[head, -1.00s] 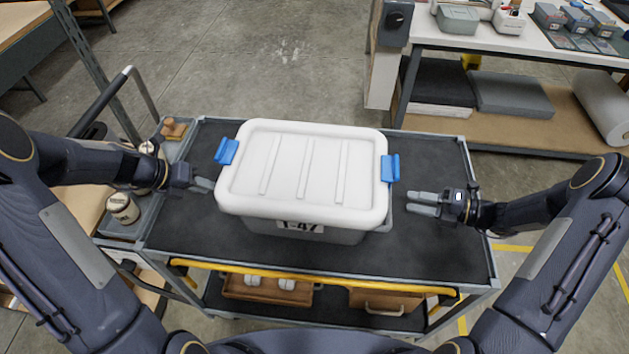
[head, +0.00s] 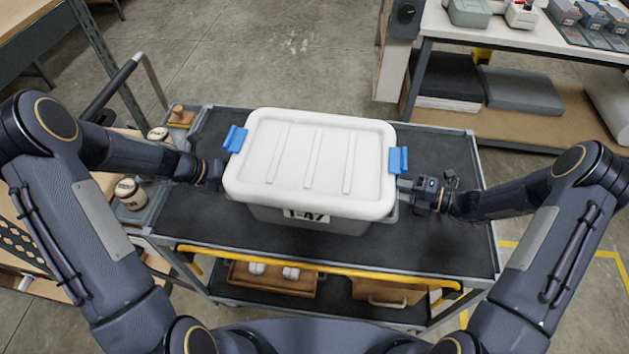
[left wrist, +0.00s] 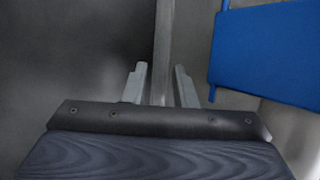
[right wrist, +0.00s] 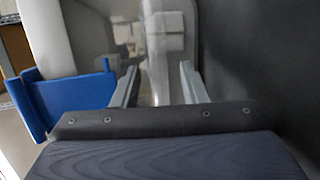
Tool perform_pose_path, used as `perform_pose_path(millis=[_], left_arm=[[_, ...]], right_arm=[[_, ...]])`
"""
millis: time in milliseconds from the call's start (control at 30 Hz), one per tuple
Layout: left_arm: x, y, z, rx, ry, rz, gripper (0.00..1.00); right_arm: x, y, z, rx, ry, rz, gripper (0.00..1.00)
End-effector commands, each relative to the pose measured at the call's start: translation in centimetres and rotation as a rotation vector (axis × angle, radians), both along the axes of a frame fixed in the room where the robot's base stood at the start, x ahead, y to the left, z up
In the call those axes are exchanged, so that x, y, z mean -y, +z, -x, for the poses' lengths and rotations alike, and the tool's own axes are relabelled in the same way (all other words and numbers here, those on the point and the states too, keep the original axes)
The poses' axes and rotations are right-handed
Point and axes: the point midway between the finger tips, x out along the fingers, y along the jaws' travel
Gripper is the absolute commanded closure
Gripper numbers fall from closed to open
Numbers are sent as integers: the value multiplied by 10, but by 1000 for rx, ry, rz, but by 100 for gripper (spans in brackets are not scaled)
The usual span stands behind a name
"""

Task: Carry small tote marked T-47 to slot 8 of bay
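The small tote (head: 325,226) is grey, with a white lid (head: 309,165), a T-47 label on its front and blue latches at both ends. It stands on the dark cart top. My left gripper (left wrist: 160,68) is at its left end, below the left latch (left wrist: 265,55); the lid hides its fingertips in the head view. My right gripper (right wrist: 159,66) is at the right end, below the right latch (right wrist: 70,97). In each wrist view the fingers stand apart, with a pale upright strip of the tote's end between them and small gaps visible.
The cart (head: 440,240) has a yellow front bar (head: 330,265) and a lower shelf with wooden boxes. Jars (head: 130,193) stand on a side tray at left. A workbench (head: 520,45) with boxes on it is at the back right. Open concrete floor lies behind the cart.

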Motion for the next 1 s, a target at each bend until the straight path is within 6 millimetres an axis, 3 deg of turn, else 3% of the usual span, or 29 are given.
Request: perform_pose_path(millis=[267, 433, 567, 1000], left_arm=[[0, -1, 0, 0, 0, 0, 76], [0, -1, 0, 0, 0, 0, 99], [0, 0, 0, 0, 0, 0, 100], [0, 0, 0, 0, 0, 0, 100]], right_arm=[[-1, 0, 0, 0, 0, 0, 62], [-1, 0, 0, -1, 0, 0, 84], [0, 0, 0, -1, 0, 0, 100], [0, -1, 0, -1, 0, 1, 100]])
